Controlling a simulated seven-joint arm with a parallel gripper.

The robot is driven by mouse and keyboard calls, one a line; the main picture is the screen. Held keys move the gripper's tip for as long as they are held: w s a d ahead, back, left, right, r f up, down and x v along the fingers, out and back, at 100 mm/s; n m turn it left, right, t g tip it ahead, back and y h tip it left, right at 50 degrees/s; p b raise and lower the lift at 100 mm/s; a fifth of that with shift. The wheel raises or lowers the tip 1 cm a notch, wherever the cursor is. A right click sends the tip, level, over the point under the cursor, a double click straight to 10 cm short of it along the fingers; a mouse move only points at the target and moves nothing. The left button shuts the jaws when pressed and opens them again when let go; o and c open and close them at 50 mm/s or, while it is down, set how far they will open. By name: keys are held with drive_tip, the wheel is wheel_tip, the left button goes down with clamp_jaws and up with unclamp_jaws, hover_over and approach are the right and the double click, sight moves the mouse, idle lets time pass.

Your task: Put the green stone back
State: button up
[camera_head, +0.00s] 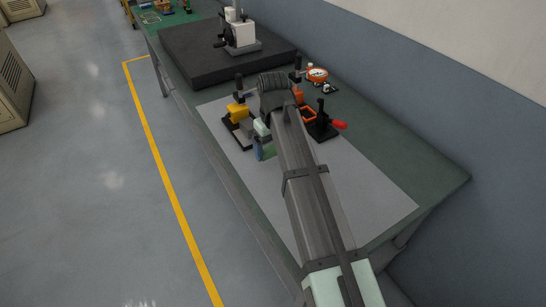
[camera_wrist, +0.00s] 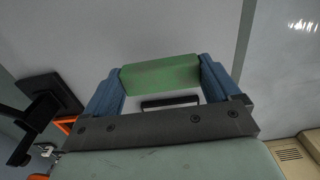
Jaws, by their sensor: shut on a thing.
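My gripper (camera_wrist: 160,82) is shut on the green stone, with one blue finger at each end of it. The green stone (camera_wrist: 160,75) is a plain oblong block and spans the gap between the fingers in the wrist view. In the head view a small part of the green stone (camera_head: 269,154) shows beside the blue finger of my gripper (camera_head: 262,150), over the pale sheet on the bench. My arm hides much of the area behind it. I cannot tell whether the stone touches the sheet.
A yellow-and-black fixture (camera_head: 238,112) stands just left of my gripper. An orange-rimmed holder (camera_head: 309,115) and a red-handled clamp (camera_head: 338,124) stand to the right. A dark slab (camera_head: 190,48) bears a white instrument (camera_head: 240,32) behind. The pale sheet (camera_head: 360,180) is clear at right.

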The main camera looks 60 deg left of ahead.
sight(273, 164)
drive_tip(key=shift+f, duration=2.1)
drive_tip(key=shift+f, duration=0.15)
drive_tip(key=o, duration=0.9)
wheel_tip(273, 164, up, 12)
drive_tip(key=shift+r, duration=0.15)
